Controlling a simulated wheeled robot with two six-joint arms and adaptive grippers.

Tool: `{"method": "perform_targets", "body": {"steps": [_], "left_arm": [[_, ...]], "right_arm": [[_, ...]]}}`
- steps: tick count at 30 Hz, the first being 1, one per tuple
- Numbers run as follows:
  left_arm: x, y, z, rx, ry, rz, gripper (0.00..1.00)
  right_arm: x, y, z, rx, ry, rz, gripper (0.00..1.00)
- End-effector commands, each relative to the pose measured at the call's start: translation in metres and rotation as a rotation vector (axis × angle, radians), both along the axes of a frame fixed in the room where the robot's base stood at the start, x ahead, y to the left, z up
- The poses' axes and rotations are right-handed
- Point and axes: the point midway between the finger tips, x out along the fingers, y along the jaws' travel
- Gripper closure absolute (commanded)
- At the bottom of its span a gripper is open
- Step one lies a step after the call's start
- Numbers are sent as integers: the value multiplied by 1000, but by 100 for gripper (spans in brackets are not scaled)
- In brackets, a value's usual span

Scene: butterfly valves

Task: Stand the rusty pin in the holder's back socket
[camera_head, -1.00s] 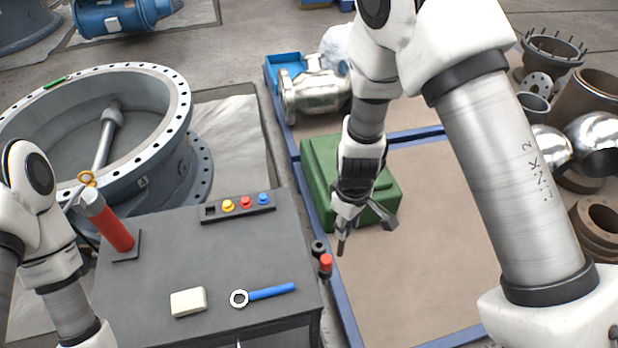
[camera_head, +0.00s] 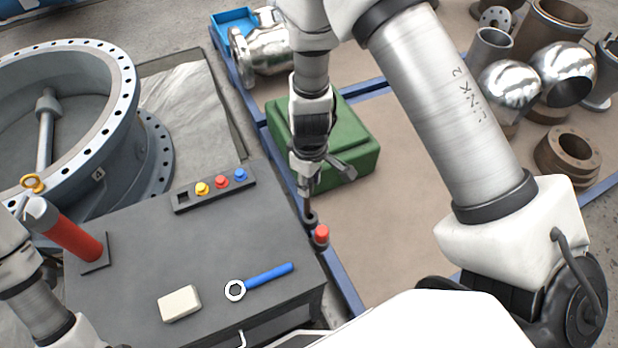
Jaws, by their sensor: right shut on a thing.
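My right gripper (camera_head: 318,168) is shut on the rusty pin (camera_head: 308,199), a thin dark brownish rod pointing down from the jaws. The holder's back socket (camera_head: 310,217) is a small dark ring at the right edge of the dark table. The pin's lower end overlaps this socket in the picture; I cannot tell whether it is inside or just above it. A red-topped piece (camera_head: 321,234) sits in the holder's nearer place. My left arm shows at the lower left, but its jaws are not visible.
The table (camera_head: 215,255) carries a white block (camera_head: 179,303), a blue-handled ring wrench (camera_head: 262,281), a strip of coloured buttons (camera_head: 214,187) and a red cylinder (camera_head: 78,238). A green box (camera_head: 350,160) stands behind my right gripper. A big valve ring (camera_head: 122,85) is at left.

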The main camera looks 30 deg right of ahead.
Motion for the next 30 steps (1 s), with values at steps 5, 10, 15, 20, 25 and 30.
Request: {"method": "perform_targets", "body": {"steps": [5,10,15,20,25,30], "left_arm": [[0,0,0,0,0,0,60],[0,0,0,0,0,0,60],[0,0,-1,0,0,0,60],[0,0,-5,0,0,0,60],[0,0,-10,0,0,0,60],[0,0,-9,0,0,0,60]], "right_arm": [[0,0,-1,0,-1,0,100],[0,0,-1,0,-1,0,100],[0,0,-1,0,-1,0,100],[-3,-1,-2,0,-1,-1,100],[-7,-4,-3,0,-1,-1,100],[-8,-4,-2,0,0,-1,100]]}}
